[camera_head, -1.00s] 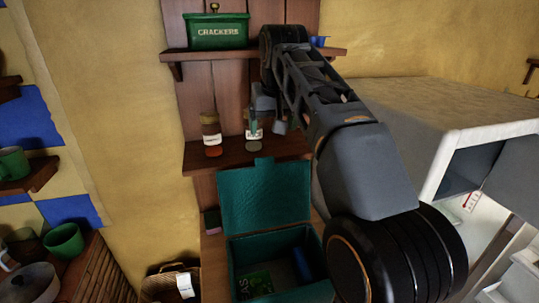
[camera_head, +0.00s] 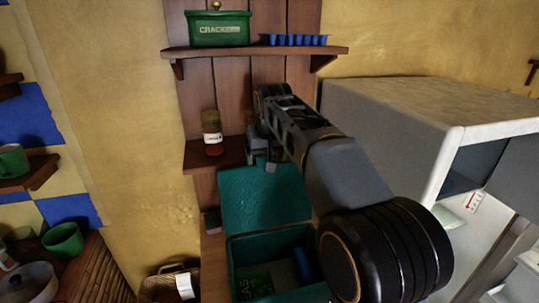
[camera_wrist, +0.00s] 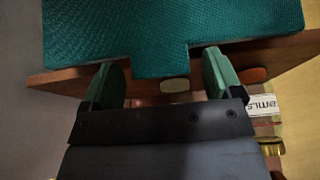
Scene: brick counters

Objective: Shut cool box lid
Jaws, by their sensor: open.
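The teal cool box (camera_head: 236,262) stands open below my arm. Its lid (camera_head: 255,200) is raised and leans back from the rear edge. In the wrist view the lid (camera_wrist: 115,35) fills the top, and its small tab (camera_wrist: 160,66) points toward my gripper. My gripper (camera_head: 262,158) is at the lid's top edge. The wrist view shows my gripper (camera_wrist: 163,78) with its two green fingers apart, one on each side of the tab's line. I cannot tell whether they touch the lid. Nothing is held.
A wooden shelf (camera_head: 203,155) with a labelled jar (camera_head: 212,132) is close behind my gripper. A higher shelf (camera_head: 230,53) holds a green crackers tin (camera_head: 218,29) and a blue tray (camera_head: 295,40). A large pale cabinet (camera_head: 390,125) stands right. A basket (camera_head: 160,285) is at lower left.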

